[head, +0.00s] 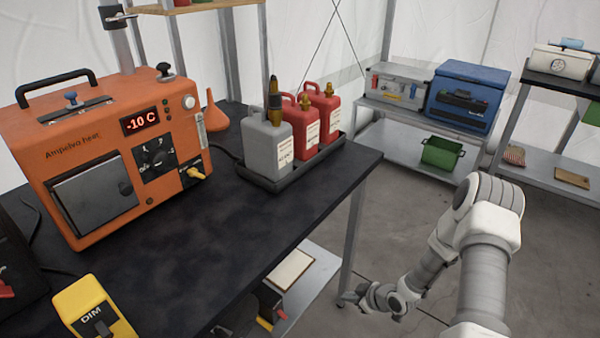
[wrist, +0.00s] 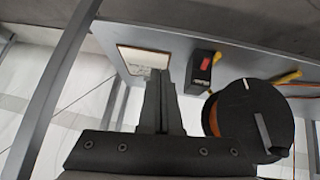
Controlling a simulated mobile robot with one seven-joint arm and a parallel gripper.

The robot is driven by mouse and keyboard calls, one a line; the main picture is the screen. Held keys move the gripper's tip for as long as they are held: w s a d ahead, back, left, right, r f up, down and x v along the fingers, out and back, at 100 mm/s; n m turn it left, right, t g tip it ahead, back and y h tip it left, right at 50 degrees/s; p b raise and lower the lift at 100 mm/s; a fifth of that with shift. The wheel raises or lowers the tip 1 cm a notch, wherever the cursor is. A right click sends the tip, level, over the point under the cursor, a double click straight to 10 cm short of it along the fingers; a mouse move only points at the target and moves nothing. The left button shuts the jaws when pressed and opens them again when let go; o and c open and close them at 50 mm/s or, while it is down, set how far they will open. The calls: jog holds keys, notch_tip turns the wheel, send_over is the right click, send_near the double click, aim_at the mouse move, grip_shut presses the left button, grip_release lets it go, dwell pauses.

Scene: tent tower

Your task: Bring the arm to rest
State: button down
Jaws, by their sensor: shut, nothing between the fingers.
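My arm (head: 480,270) rises at the right of the head view, bends at a grey-and-white elbow, and reaches down and left beside the black table's right end. My gripper (head: 346,298) is low there, near the table leg, and small in that view. In the wrist view my gripper's fingers (wrist: 160,78) are together with nothing between them. They point towards a shelf under the table, with a pale framed board (wrist: 143,59) just beyond the tips. I cannot tell the exact gap to the shelf.
The black table (head: 235,240) carries an orange heater (head: 110,160), a yellow device (head: 93,308) and a tray with a grey jug (head: 266,145) and two red jugs. A table leg (head: 353,235) stands close to my gripper. Open floor (head: 400,195) lies right of the table.

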jog(key=w+d+r+m+h, duration=0.1)
jog(key=w+d+r+h, duration=0.15)
jog(key=r, duration=0.55)
jog(key=w+d+r+h, duration=0.2)
jog(key=d+r, duration=0.2)
jog(key=r, duration=0.3)
jog(key=s+d+r+m+h, duration=0.1)
jog(key=s+r+m+h, duration=0.2)
jog(key=r, duration=1.3)
jog(key=s+a+r+m, duration=0.3)
jog(key=s+r+m, duration=0.1)
jog(key=s+r, duration=0.85)
jog(key=s+a+r+m+y, duration=0.1)
jog(key=s+a+r, duration=0.2)
jog(key=s, duration=0.4)
jog(key=s+a+r+m+y, duration=0.1)
jog(key=s+a+r+m, duration=0.1)
jog(key=s, duration=0.5)
notch_tip(320, 180, up, 18)
jog(key=p, duration=1.7)
jog(key=shift+w+f, duration=0.15)
jog(key=shift+f, duration=0.1)
